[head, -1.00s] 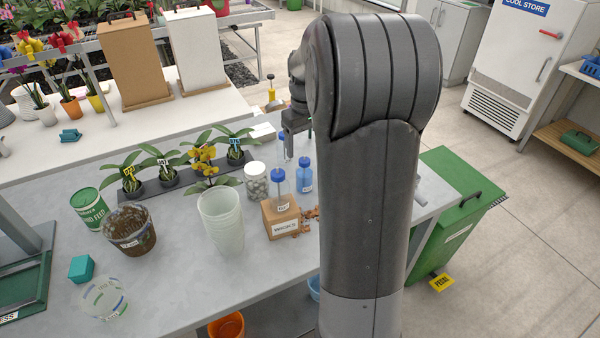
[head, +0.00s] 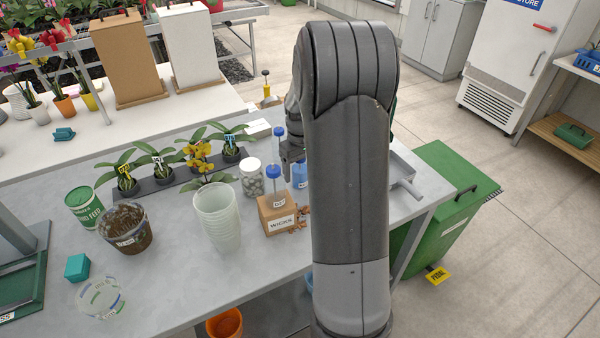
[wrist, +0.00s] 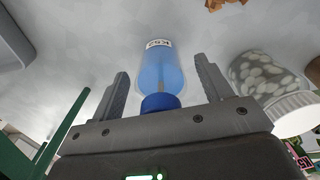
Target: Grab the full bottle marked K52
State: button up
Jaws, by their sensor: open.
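The K52 bottle (wrist: 160,65) is filled with blue liquid, has a blue cap and shows its label in the wrist view. It stands between the two spread fingers of my gripper (wrist: 161,75), with a gap on each side. In the head view my gripper (head: 291,152) is over a blue bottle (head: 299,177), partly hidden by my arm. A clear blue-capped bottle (head: 273,183) stands by the wooden WICKS box (head: 277,214), its tag not clearly readable.
A jar of pale pebbles (head: 251,178) stands close to the left; it is right of the bottle in the wrist view (wrist: 262,75). Stacked clear cups (head: 217,215) and potted orchids are further left. A grey tray (head: 405,190) is at the bench's right end, beside a green bin (head: 440,205).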

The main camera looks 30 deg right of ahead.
jog(key=shift+f, duration=0.2)
jog(key=shift+c, duration=0.5)
jog(key=c, duration=1)
